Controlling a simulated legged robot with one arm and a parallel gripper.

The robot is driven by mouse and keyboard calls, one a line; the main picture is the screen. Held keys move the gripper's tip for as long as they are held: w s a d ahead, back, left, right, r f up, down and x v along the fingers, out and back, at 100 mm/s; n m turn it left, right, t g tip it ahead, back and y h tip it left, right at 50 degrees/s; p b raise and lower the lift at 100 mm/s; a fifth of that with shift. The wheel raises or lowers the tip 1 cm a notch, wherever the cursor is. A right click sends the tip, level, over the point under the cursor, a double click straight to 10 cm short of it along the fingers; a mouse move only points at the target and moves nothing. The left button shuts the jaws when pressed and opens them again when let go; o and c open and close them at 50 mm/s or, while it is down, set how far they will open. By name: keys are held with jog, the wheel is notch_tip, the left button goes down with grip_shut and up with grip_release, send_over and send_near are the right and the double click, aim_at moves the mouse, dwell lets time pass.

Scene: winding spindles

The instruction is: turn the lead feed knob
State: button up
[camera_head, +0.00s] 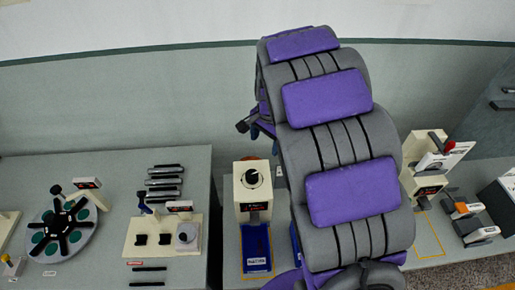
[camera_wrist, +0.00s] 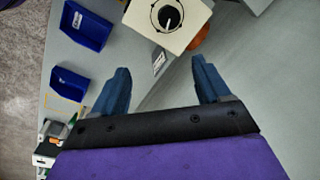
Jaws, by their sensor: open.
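A cream box (camera_wrist: 190,38) with a round black knob (camera_wrist: 168,18) on its face is at the top of the wrist view. The knob carries a white pointer mark. The same knob (camera_head: 252,178) shows in the head view, on the box at the middle, just left of my arm. I cannot read a label naming it as the lead feed knob. My gripper (camera_wrist: 160,64) is open and empty. Its two blue fingers are spread wide, apart from the box, with the knob beyond the gap between them. In the head view my arm largely hides the gripper.
Blue bins (camera_wrist: 84,26) lie beside the box, one in front of it in the head view (camera_head: 256,250). A round indexing plate (camera_head: 62,232) and a cream fixture (camera_head: 163,235) stand on the left table. A cream machine with a red knob (camera_head: 434,140) stands right of my arm.

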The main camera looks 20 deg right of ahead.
jog(key=b, duration=0.4)
send_over(251, 174)
jog(key=shift+g+h, duration=0.3)
jog(key=shift+g, duration=0.1)
jog(key=f, duration=1.1)
jog(key=shift+a+f, duration=0.1)
jog(key=shift+a, duration=0.1)
jog(key=f, duration=0.5)
jog(key=d+f, duration=0.1)
jog(key=f, duration=0.2)
jog(key=shift+b, duration=0.4)
jog(key=shift+a+f, duration=0.15)
jog(key=shift+f, duration=0.25)
jog(key=shift+a, duration=0.2)
